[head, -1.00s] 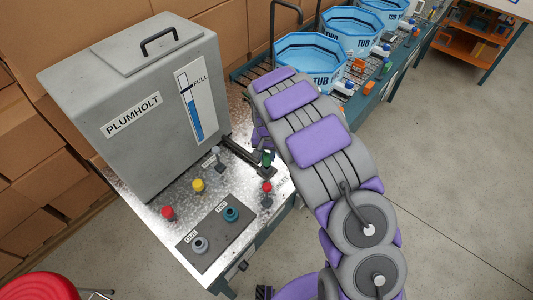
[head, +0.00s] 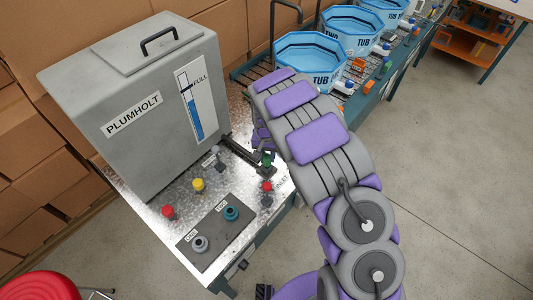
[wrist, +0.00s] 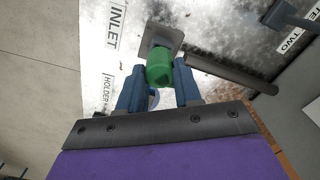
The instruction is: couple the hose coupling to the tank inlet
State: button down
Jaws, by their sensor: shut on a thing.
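The green hose coupling (wrist: 160,70) is between the two blue fingers of my gripper (wrist: 157,82), which is shut on it. Its far end meets the grey block of the tank inlet (wrist: 157,40) in the wrist view; I cannot tell whether it is seated or locked. In the head view the green coupling (head: 267,159) shows small beside my arm, at the dark inlet block (head: 264,171) at the end of the tank's pipe. My arm hides most of the gripper there. An INLET label (wrist: 118,18) lies left of the block.
The grey PLUMHOLT tank (head: 140,110) stands on the metal bench. Red (head: 168,212), yellow (head: 198,185) and another red knob (head: 267,187) stand near the front, with a dark panel (head: 215,233) bearing two fittings. Blue tubs (head: 310,58) stand behind. A HOLDER label (wrist: 104,88) is left of my fingers.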

aim_at(267, 156)
jog(key=shift+f, duration=0.75)
jog(key=c, duration=0.7)
grip_release()
notch_tip(267, 156, up, 17)
jog(key=p, duration=0.2)
jog(key=shift+r, duration=0.2)
